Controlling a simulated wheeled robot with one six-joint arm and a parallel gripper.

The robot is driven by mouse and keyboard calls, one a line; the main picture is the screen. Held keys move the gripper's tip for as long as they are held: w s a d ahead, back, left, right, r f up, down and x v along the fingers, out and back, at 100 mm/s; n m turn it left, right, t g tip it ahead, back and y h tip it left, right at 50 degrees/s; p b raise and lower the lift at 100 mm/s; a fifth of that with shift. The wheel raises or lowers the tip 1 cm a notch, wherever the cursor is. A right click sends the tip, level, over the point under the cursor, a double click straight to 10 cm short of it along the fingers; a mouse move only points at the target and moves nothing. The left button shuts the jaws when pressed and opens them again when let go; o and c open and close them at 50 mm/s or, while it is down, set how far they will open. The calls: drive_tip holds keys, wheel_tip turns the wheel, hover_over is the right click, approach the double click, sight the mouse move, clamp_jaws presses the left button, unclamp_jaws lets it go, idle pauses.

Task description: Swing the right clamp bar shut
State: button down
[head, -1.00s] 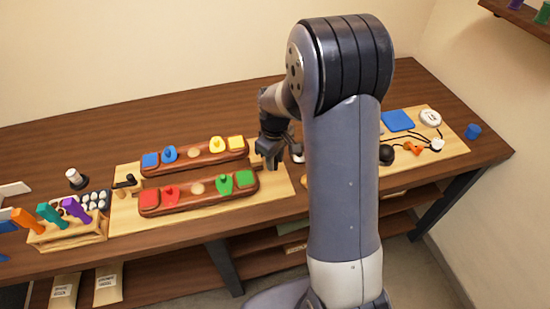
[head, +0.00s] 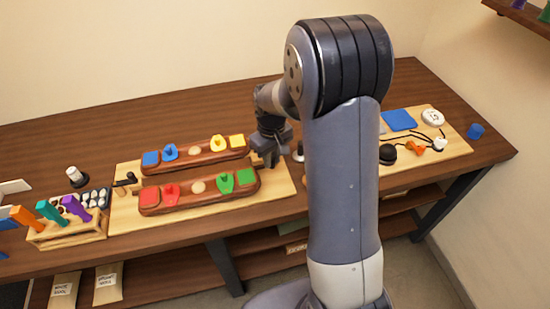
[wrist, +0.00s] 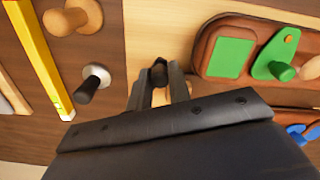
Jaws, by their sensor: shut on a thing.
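My gripper (wrist: 160,92) is shut on a dark knob (wrist: 159,71), which seems to be the handle of the right clamp bar. A tan round part (wrist: 172,92) shows between and beside the fingers. The bar itself is mostly hidden by the gripper, so its angle cannot be told. In the head view my gripper (head: 271,158) is low at the right end of the light wooden board (head: 285,186), just right of the two saddle-like red-brown blocks. The front block (head: 205,197) carries red and green pieces; the rear block (head: 190,162) carries blue and yellow ones.
A dark-handled left clamp (head: 127,181) stands at the board's left end. In the wrist view a black-topped peg (wrist: 92,84), a wooden knob (wrist: 75,17) and a yellow bar (wrist: 40,55) lie left of my gripper. A rack of colored tools (head: 65,232) stands far left.

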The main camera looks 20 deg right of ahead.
drive_tip(key=m, duration=0.1)
drive_tip(key=a+m, duration=0.1)
drive_tip(key=shift+w+a+m+b, duration=0.15)
drive_tip(key=shift+w+m+b, duration=0.15)
drive_tip(key=shift+w+m, duration=0.1)
drive_tip(key=m, duration=0.1)
drive_tip(key=w+a+m, duration=0.1)
drive_tip(key=m, duration=0.1)
drive_tip(key=shift+w+a+m, duration=0.1)
drive_tip(key=shift+m, duration=0.2)
drive_tip(key=m, duration=0.1)
drive_tip(key=w+m, duration=0.1)
drive_tip(key=m, duration=0.1)
drive_tip(key=shift+w+a+m+b, duration=0.25)
drive_tip(key=shift+a+m+b, duration=0.05)
drive_tip(key=shift+a+b, duration=0.1)
drive_tip(key=shift+w+m, duration=0.4)
drive_tip(key=shift+m, duration=0.45)
drive_tip(key=shift+w+m, duration=0.4)
drive_tip(key=shift+m, duration=0.45)
drive_tip(key=c, duration=1.3)
unclamp_jaws()
wheel_tip(320, 180, up, 11)
drive_tip(key=shift+f+b, duration=0.1)
drive_tip(key=shift+b, duration=0.5)
